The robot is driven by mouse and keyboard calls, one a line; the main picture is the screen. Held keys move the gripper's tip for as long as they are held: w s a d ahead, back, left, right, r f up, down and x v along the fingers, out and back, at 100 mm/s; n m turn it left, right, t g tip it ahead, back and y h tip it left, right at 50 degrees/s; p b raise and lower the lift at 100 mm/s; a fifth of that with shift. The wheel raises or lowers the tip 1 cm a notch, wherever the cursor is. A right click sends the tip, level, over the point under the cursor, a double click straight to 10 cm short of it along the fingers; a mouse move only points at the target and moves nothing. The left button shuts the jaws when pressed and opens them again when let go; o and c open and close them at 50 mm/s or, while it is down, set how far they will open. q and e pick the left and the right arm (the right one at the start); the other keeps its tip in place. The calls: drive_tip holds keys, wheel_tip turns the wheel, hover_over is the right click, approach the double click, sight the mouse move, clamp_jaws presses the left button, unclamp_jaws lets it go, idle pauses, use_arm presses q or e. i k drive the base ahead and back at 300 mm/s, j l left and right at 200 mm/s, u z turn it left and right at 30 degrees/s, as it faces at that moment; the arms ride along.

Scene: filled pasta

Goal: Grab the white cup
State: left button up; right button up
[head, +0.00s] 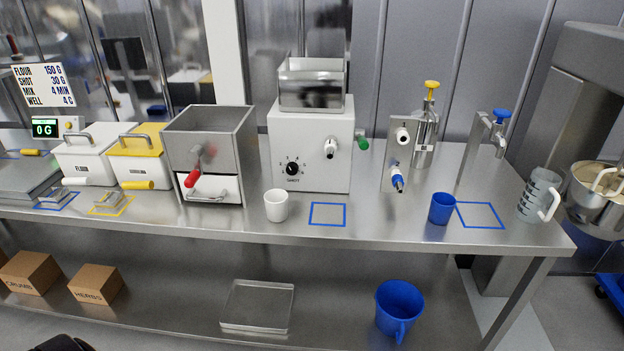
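The white cup (276,205) stands upright on the steel counter (370,228), near its front edge. It is just left of an empty blue square outline and in front of the white machine. Nothing touches the cup. A small dark part of what looks like my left gripper (62,343) shows at the bottom left edge, far from the cup and lower in the picture. Its fingers cannot be made out. My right gripper is not in view.
A white machine with a knob (310,150) stands behind the cup, and a steel hopper with a red handle (212,150) stands to its left. A blue cup (441,208) and a grey jug (538,195) are farther right. The counter front beside the cup is clear.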

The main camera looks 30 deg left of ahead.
sight(276, 200)
drive_tip(key=u, duration=1.25)
